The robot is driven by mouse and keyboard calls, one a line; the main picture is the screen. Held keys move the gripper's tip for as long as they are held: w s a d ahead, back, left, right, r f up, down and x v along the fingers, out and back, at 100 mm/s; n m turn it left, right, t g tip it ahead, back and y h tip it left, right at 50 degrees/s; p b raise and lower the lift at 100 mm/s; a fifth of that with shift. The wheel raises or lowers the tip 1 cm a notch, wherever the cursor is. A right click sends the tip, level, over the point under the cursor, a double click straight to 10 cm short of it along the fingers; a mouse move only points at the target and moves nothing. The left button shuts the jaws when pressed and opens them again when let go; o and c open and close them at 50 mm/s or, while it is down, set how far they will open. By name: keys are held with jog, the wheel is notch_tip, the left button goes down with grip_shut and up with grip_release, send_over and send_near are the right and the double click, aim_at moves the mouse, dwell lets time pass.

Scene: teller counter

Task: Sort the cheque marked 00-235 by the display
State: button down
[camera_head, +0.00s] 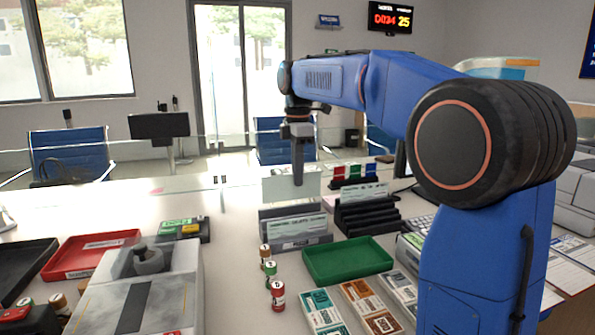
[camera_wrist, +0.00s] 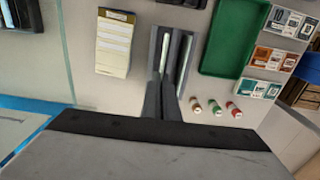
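My gripper (camera_head: 298,182) points straight down over the counter, with its fingers together. A pale cheque (camera_head: 275,187) stands upright at the fingertips, just above and behind a grey slotted rack (camera_head: 300,245). Another cheque (camera_head: 295,226) stands in the rack's front slot. The wrist view shows my fingers (camera_wrist: 165,88) over the rack (camera_wrist: 176,32), with two thin white cheque edges showing. The fingers appear shut on the farther one (camera_wrist: 163,50); the nearer one is in the slot (camera_wrist: 183,60). Cheque numbers are unreadable. The wall display (camera_head: 390,17) shows red digits like 0034 and yellow 25.
A black stepped holder (camera_head: 365,217) stands right of the rack. A red tray (camera_head: 90,255) is at left. A cream pad (camera_wrist: 115,42) lies beyond the rack, near the glass partition.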

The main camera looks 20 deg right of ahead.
aim_at(298, 194)
jog(key=shift+f, duration=2.9)
jog(key=shift+f, duration=0.15)
jog(key=c, duration=2)
grip_release()
jog(key=shift+r, duration=3.5)
jog(key=shift+s, duration=0.1)
